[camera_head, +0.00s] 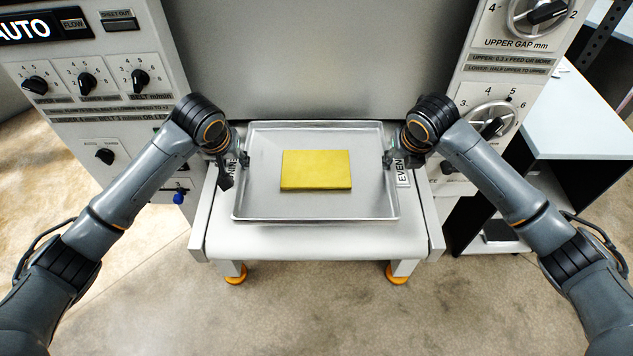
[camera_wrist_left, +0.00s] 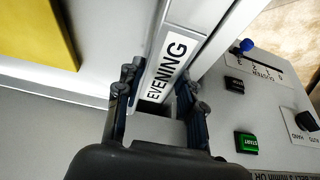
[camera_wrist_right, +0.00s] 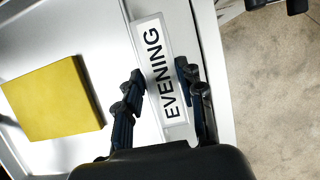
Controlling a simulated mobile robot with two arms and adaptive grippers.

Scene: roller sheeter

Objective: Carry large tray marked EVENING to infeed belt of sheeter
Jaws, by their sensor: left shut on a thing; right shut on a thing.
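The large metal tray (camera_head: 262,206) holds a flat yellow block (camera_head: 316,170) near its middle. It is over the pale infeed belt (camera_head: 315,240) of the sheeter; I cannot tell whether it touches the belt. My left gripper (camera_head: 241,160) is shut on the tray's left rim, at an EVENING label (camera_wrist_left: 166,70). My right gripper (camera_head: 390,160) is shut on the right rim, at another EVENING label (camera_wrist_right: 158,80). The yellow block also shows in the left wrist view (camera_wrist_left: 35,45) and the right wrist view (camera_wrist_right: 52,100).
Control panels with knobs flank the belt at left (camera_head: 90,82) and right (camera_head: 490,120). A grey machine wall (camera_head: 300,60) rises behind the tray. A pale-topped shelf unit (camera_head: 575,125) stands at right. The floor in front (camera_head: 315,310) is clear.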

